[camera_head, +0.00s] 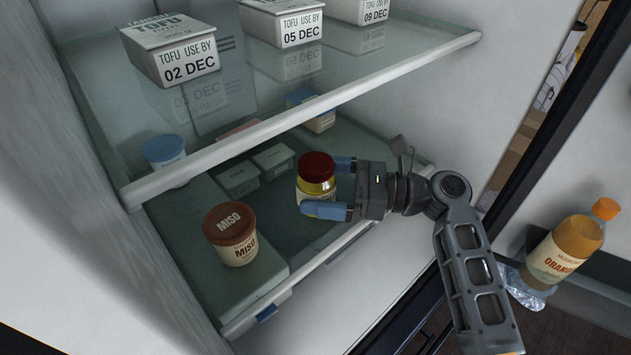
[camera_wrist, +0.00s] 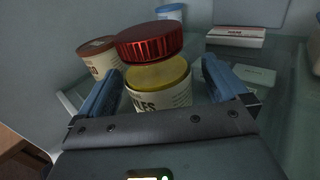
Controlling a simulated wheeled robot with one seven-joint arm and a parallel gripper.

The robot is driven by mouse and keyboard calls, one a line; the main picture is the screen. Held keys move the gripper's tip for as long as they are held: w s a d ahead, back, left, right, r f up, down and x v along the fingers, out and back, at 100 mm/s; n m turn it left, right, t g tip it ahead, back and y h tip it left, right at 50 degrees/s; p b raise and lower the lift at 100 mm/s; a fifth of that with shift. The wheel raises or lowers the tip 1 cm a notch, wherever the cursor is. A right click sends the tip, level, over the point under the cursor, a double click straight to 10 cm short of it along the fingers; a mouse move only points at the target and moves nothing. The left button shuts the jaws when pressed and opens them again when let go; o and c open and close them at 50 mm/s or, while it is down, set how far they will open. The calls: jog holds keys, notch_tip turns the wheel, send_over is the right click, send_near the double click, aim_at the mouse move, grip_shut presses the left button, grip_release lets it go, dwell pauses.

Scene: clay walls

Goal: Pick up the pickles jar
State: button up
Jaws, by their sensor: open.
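The pickles jar (camera_head: 316,170) has a red lid, yellow contents and a pale label. It stands upright on the lower fridge shelf. In the wrist view the jar (camera_wrist: 160,76) is centred, with "LES" readable on its label. My gripper (camera_head: 323,186) is open and reaches in from the right. Its two blue fingers are on either side of the jar. In the wrist view my gripper (camera_wrist: 161,78) has one finger left and one right of the jar. I cannot tell whether either finger touches it. Part of the label is hidden behind the near finger and the palm.
A brown-lidded miso tub (camera_head: 230,233) stands left of the jar. Small grey-lidded tubs (camera_head: 273,160) and a blue-lidded tub (camera_head: 163,150) stand behind. The upper glass shelf (camera_head: 300,113) holds tofu packs (camera_head: 170,47) above. An orange juice bottle (camera_head: 566,248) is in the door.

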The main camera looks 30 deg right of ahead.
jog(key=shift+x, duration=1.45)
jog(key=shift+s+a, duration=0.1)
jog(key=shift+c, duration=0.2)
jog(key=c, duration=1.3)
jog(key=shift+r, duration=0.1)
jog(key=shift+c, duration=0.2)
